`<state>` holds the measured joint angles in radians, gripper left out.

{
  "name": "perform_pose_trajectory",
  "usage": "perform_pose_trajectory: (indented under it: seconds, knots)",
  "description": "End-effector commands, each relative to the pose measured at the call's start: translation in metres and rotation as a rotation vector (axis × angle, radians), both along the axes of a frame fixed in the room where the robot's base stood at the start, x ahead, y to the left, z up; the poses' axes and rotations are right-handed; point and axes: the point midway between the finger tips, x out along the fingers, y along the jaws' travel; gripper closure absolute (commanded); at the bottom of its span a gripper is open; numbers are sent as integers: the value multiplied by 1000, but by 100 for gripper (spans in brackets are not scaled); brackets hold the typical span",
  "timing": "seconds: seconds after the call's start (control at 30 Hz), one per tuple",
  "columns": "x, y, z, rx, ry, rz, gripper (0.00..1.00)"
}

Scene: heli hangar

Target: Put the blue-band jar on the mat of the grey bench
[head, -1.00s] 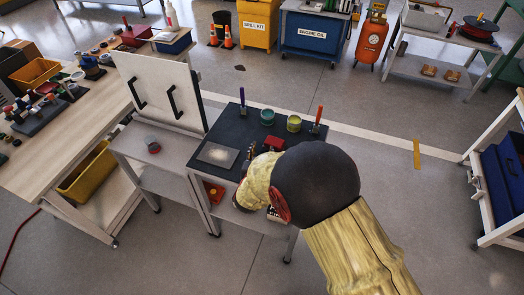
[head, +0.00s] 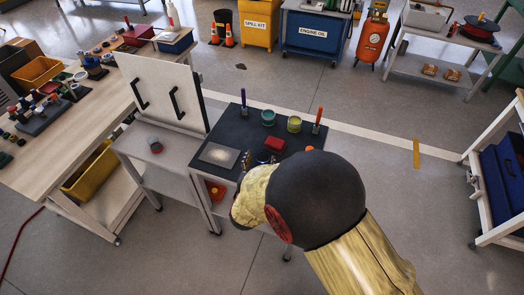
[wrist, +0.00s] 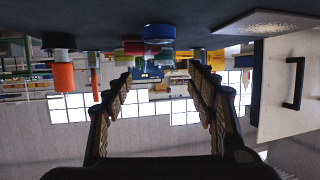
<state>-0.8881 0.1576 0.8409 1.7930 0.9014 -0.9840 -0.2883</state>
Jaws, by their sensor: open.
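The dark-topped grey bench (head: 240,132) stands in the middle of the head view. A pale speckled square mat (head: 218,155) lies at its left; it also shows at upper right in the upside-down wrist view (wrist: 270,24). A jar-like thing with blue on it (wrist: 158,33) stands on the dark top in the wrist view, ahead of the fingers and roughly centred between them. In the head view this jar (head: 263,156) is small and partly hidden by my arm. My gripper (wrist: 160,74) is open and empty, low at the bench's near side and apart from the jar.
A red box (head: 275,144) is beside the jar. A teal jar (head: 268,117), a yellow-green jar (head: 294,124) and upright tools with purple (head: 243,97) and orange handles (head: 319,114) stand farther back.

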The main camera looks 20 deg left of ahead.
Motion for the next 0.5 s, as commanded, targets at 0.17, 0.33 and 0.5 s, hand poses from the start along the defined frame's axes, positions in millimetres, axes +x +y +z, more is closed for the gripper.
perform_pose_trajectory:
  seconds: [0.17, 0.33, 0.5]
  knots:
    - [-32, -3, 14, 0, 0, 3, 43]
    - [-48, -5, 18, 0, 1, 2, 43]
    - [-53, -6, 19, 0, 0, 1, 43]
